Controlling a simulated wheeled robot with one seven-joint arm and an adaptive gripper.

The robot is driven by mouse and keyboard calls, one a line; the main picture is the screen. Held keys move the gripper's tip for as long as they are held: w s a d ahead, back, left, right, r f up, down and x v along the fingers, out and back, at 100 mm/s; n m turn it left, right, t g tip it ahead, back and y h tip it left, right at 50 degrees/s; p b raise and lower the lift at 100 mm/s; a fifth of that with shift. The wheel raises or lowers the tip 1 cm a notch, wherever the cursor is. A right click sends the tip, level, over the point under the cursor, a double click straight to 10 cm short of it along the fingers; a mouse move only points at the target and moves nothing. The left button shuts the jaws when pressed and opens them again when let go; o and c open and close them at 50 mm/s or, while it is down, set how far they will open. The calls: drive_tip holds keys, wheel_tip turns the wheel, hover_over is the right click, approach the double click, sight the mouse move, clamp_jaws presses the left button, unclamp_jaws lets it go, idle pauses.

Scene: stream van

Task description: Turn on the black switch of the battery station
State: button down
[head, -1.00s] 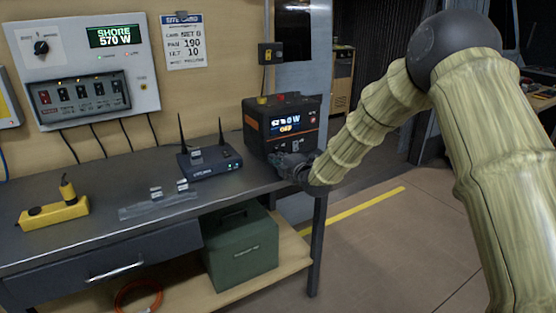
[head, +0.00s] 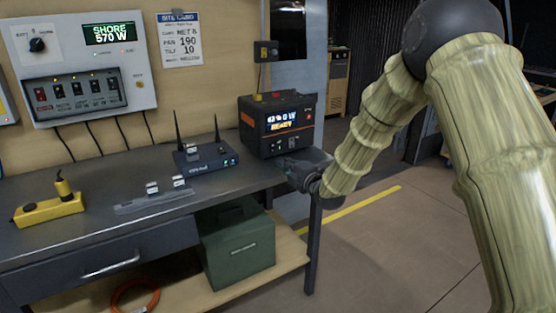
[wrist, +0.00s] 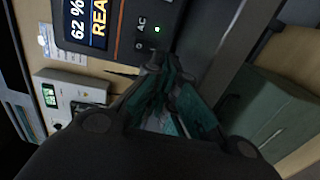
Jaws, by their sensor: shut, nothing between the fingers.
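The battery station (head: 275,127) is a black box with orange trim at the far right end of the bench. Its display (head: 282,121) reads READY, and the wrist view also shows the display (wrist: 88,18) with 62 %. A small light (wrist: 157,29) glows beside the AC label. The black switch cannot be made out clearly; the fingers partly cover that area in the wrist view. My gripper (head: 290,166) is shut and empty, just in front of the station's lower front. In the wrist view its fingertips (wrist: 172,68) are close to the panel; contact cannot be told.
A router (head: 205,157) with two antennas stands left of the station. A yellow power strip (head: 50,208) and a grey strip (head: 155,200) lie on the bench (head: 95,185). A green box (head: 238,250) sits on the shelf below. Open floor lies to the right.

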drive_tip(key=s+d+f, duration=0.1)
drive_tip(key=s+d, duration=0.1)
drive_tip(key=s, duration=0.4)
drive_tip(key=shift+s+d, duration=0.25)
drive_tip(key=shift+d, duration=0.15)
drive_tip(key=shift+f, duration=0.1)
